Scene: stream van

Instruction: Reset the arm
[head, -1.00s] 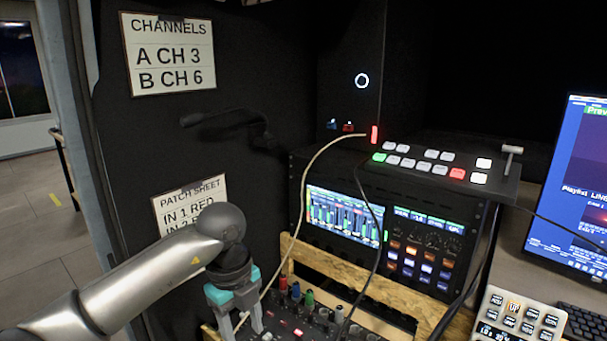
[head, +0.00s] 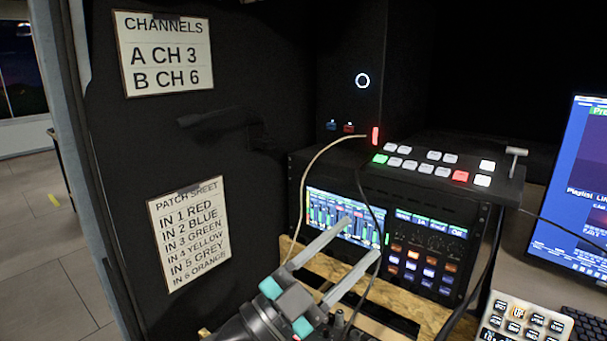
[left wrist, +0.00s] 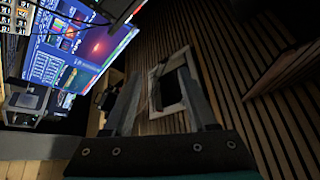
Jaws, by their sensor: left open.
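My left gripper (head: 336,255) is low in the middle of the head view. Its two long grey fingers are spread apart with nothing between them, and they point up and right in front of the rack with the lit screen (head: 345,216). In the left wrist view, its fingers (left wrist: 160,100) also stand apart and empty, facing a slatted wood wall and a monitor. My right gripper is not in either view.
A button panel (head: 435,168) sits on top of the rack. A pale cable (head: 308,175) and a dark cable (head: 371,215) hang close to my left fingers. A monitor (head: 572,200) and a keypad (head: 522,316) stand at right. Signs hang on the dark panel at left.

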